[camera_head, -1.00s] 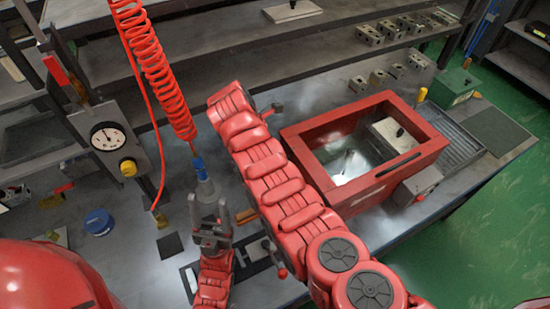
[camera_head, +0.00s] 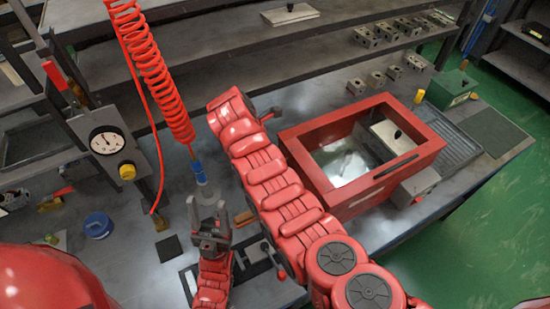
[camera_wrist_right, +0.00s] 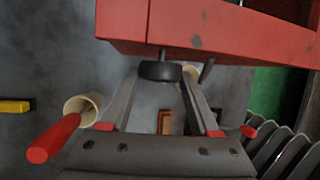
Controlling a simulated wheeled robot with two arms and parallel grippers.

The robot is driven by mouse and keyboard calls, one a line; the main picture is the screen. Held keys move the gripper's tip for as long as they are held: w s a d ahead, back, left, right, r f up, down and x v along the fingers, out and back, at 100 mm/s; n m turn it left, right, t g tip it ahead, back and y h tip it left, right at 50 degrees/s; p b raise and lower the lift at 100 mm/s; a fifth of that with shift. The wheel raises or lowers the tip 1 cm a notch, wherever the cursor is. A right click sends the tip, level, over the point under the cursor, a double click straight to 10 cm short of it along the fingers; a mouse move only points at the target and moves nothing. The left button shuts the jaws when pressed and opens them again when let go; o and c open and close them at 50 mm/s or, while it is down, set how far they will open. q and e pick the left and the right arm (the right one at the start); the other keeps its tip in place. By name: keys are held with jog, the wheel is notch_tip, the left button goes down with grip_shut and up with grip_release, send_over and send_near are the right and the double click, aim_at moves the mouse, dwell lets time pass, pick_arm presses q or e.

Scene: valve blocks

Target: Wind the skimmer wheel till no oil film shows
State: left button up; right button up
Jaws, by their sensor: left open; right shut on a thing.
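The red open-topped tank (camera_head: 338,206) stands on the bench right of centre in the head view. The liquid surface (camera_head: 345,165) inside is pale and shiny, with darker patches; I cannot tell their exact extent. In the right wrist view, a small black wheel (camera_wrist_right: 160,71) sits under the tank's red wall (camera_wrist_right: 215,30). My right gripper (camera_wrist_right: 165,78) is shut on this wheel, with a finger along each side. My right arm hides the wheel and this gripper in the head view.
A red coiled hose (camera_head: 155,75) hangs above the left gripper. A green box (camera_head: 450,90) and several metal blocks (camera_head: 377,79) lie behind the tank. A ribbed tray (camera_head: 455,140) is at its right.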

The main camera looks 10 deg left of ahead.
jog(key=shift+s+d+f+m+t+y+p, duration=0.2)
jog(key=shift+t+y+p, duration=0.4)
jog(key=shift+t+p, duration=0.5)
jog(key=shift+s+a+r+m+t+y+p, duration=0.2)
jog(key=shift+t+y+p, duration=0.45)
jog(key=shift+p, duration=0.9)
jog(key=shift+s+d+f+m+t+y+p, duration=0.15)
jog(key=shift+d+m+t+y+p, duration=0.3)
jog(key=shift+t+p, duration=0.7)
jog(key=shift+w+a, duration=0.1)
jog(key=shift+a, duration=0.1)
jog(key=o, duration=1.3)
jog(key=shift+o, duration=0.2)
